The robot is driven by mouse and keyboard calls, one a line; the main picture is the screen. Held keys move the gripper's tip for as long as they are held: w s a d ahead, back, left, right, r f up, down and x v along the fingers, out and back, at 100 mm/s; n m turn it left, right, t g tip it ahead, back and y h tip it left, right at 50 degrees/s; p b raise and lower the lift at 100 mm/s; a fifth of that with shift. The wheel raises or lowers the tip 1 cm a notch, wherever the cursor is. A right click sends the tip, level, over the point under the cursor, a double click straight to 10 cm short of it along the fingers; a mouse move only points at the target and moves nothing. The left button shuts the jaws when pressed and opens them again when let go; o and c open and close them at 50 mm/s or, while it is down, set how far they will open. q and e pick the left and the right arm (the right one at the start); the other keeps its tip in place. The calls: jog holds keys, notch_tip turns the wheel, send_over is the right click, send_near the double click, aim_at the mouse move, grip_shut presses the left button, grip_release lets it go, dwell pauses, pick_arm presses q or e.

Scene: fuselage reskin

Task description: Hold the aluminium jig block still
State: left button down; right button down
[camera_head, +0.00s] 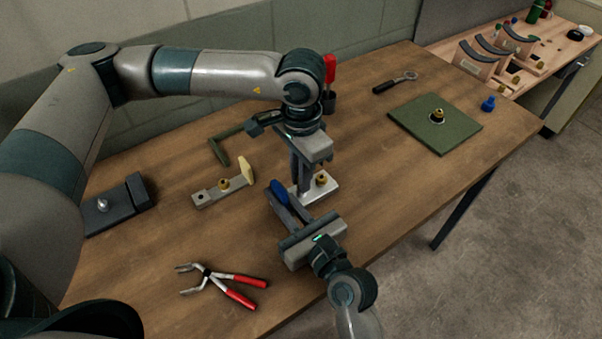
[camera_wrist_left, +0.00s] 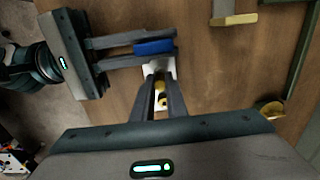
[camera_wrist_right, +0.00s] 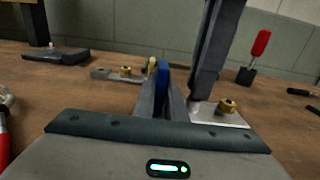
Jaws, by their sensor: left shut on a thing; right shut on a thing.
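The aluminium jig block (camera_head: 327,187) is a small silver block with a brass knob (camera_head: 321,179), lying on the wooden table. It also shows in the right wrist view (camera_wrist_right: 213,119). My left gripper (camera_head: 300,195) points straight down and is shut on the block; the exact contact is partly hidden. In the left wrist view the pale block (camera_wrist_left: 149,69) shows at the fingertips. My right gripper (camera_head: 283,203) reaches in from the front, shut on a blue thing (camera_wrist_left: 153,47), right beside the block. The blue thing's lower part is hidden by the fingers.
A grey bracket with a brass knob (camera_head: 207,199) lies left of the grippers, near a green angled piece (camera_head: 219,151). Red-handled pliers (camera_head: 237,281) lie at the front left. A green plate (camera_head: 455,135) lies at right.

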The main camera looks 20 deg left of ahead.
pick_arm(q)
jog(key=shift+f, duration=0.2)
jog(key=c, duration=1.7)
grip_release()
jog(key=shift+r, duration=2.5)
pick_arm(e)
jog(key=c, duration=1.7)
grip_release()
jog(key=shift+d, duration=0.1)
